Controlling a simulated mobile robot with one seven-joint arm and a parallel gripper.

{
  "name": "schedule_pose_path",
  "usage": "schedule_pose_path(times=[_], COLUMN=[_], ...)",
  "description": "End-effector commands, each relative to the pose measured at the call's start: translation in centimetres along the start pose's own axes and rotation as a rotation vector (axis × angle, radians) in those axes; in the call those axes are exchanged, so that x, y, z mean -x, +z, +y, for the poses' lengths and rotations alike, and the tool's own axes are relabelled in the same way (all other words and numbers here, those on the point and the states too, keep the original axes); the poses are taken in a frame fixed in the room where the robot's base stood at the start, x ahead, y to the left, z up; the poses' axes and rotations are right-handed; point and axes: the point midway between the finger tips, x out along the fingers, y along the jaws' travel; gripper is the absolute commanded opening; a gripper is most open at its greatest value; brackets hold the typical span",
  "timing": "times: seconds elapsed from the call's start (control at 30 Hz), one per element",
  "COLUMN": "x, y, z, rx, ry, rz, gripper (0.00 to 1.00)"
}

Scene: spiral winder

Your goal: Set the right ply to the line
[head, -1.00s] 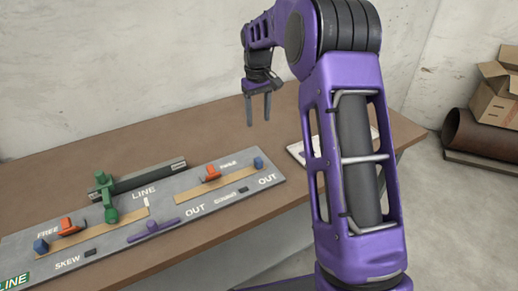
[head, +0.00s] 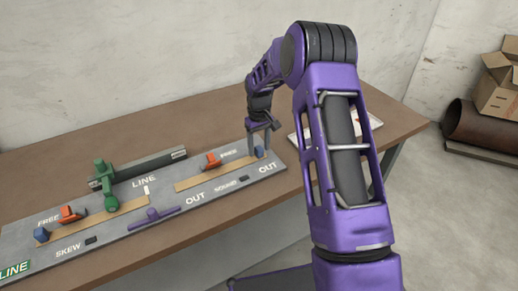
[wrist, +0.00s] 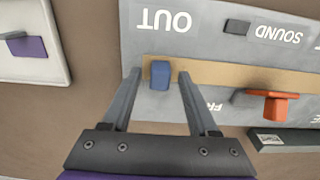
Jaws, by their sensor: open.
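The right ply, a tan strip (head: 213,176), lies on the grey board, its left end apart from the white line mark (head: 146,190). A blue block (wrist: 160,76) sits at its right end; in the head view it is partly behind a finger (head: 259,153). My gripper (head: 258,150) is open at this block. In the wrist view my gripper (wrist: 159,74) has one finger on each side of the block, with small gaps showing. An orange clamp (head: 213,161) stands at the strip's back edge, by a FREE label; it also shows in the wrist view (wrist: 267,104).
The left ply (head: 85,222) has its own orange clamp (head: 70,214) and blue block (head: 41,234). A green arm (head: 108,188) and dark bar (head: 140,168) stand behind. A purple lever (head: 152,214) lies in front. A pale tray (wrist: 32,45) is beside the board.

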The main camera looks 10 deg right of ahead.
Motion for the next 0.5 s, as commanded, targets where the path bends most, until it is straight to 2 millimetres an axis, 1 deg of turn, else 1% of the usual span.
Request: schedule_pose_path(times=[0.03,0.13,0.4,0.47,0.5], x=[-0.50,-0.93,-1.03,-1.02,-1.02], y=[0.02,0.02,0.00,0.00,0.00], z=[-0.02,-0.02,-0.01,-0.01,-0.01], rx=[0.000,0.000,0.000,0.000,0.000], ry=[0.000,0.000,0.000,0.000,0.000], rz=[-0.001,-0.001,0.000,0.000,0.000], gripper=[0.60,0.60,0.60,0.51,0.44])
